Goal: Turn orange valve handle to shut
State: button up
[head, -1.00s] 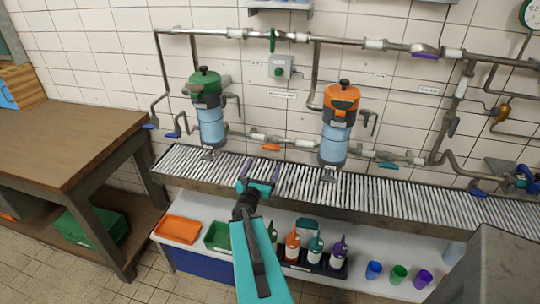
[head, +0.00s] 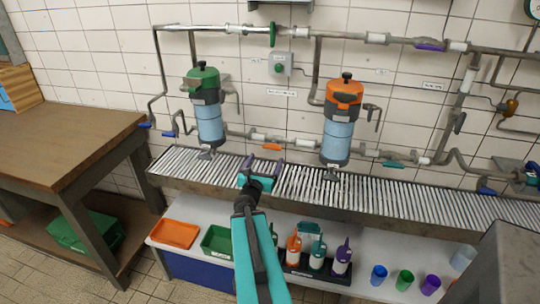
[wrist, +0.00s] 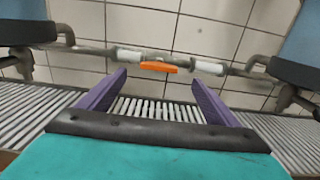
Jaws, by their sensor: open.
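The orange valve handle (head: 272,147) sits on the low horizontal pipe between the two filter housings. In the wrist view the orange handle (wrist: 158,67) lies nearly along the pipe, between two white pipe sleeves, with a slight tilt. My gripper (head: 264,166) is open and empty, below and a little left of the handle in the head view. In the wrist view its two purple fingers (wrist: 155,90) are spread apart, with the handle beyond them and between them. The fingers do not appear to touch it.
A green-topped housing (head: 207,105) stands left and an orange-topped housing (head: 340,120) right of the handle. A teal handle (head: 394,165) is further right on the pipe. The slatted rack (head: 420,196) lies below. Bottles (head: 318,250) stand on the lower shelf.

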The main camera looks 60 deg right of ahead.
aim_at(271, 148)
jog(key=shift+b+x, duration=1.4)
jog(key=shift+b, duration=1.6)
jog(key=shift+p+x, duration=0.65)
jog(key=shift+x, duration=2.1)
jog(key=shift+c, duration=0.4)
jog(key=c, duration=1)
